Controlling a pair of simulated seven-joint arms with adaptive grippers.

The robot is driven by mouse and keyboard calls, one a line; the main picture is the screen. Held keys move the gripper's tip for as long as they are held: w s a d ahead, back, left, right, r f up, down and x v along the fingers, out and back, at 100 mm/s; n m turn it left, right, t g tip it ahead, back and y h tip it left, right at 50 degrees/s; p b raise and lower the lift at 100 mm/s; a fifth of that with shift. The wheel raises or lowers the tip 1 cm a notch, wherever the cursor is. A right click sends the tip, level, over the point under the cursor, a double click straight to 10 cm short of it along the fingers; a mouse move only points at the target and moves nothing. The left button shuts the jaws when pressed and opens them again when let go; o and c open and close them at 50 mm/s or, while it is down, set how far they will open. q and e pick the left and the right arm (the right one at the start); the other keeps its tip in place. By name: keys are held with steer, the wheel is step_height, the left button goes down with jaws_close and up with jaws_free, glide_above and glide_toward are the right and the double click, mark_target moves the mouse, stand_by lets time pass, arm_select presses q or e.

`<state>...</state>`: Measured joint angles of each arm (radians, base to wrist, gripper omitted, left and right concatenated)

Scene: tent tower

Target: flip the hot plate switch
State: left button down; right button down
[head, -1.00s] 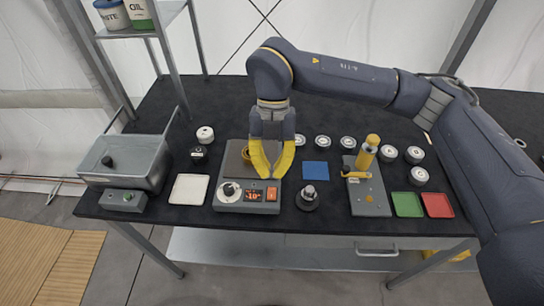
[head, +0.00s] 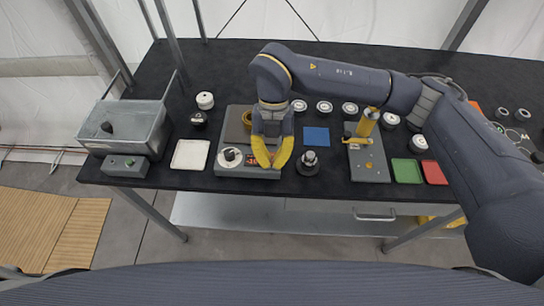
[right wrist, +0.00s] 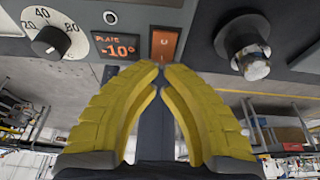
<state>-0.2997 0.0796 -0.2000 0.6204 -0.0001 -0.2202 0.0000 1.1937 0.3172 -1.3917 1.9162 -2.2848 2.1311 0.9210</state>
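The hot plate (head: 238,131) is a grey box with a flat plate on top and a white dial (head: 231,155) on its sloped front. In the right wrist view, its display (right wrist: 117,45) reads "PLATE -10°", and the orange rocker switch (right wrist: 165,43) is right of it. My right gripper (head: 272,166) has yellow fingers pointing down at the front panel, hiding most of the display and switch in the head view. In the wrist view its fingertips are together just below the switch; contact cannot be told. It holds nothing. My left gripper is out of view.
A dark round-based object with a metal knob (head: 309,160) stands close right of the hot plate. A white tray (head: 190,154) lies left. A metal basin (head: 124,127) is farther left. A fixture with a yellow cylinder (head: 368,124) and green (head: 406,171) and red trays are right.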

steer(key=shift+s+f, duration=0.15)
steer(key=shift+f, duration=0.3)
steer(key=shift+r, duration=0.2)
steer(key=shift+r, duration=0.6)
step_height(320, 180, up, 14)
steer(key=shift+w, duration=0.2)
stand_by(0.6)
steer(key=shift+w, duration=0.1)
stand_by(0.3)
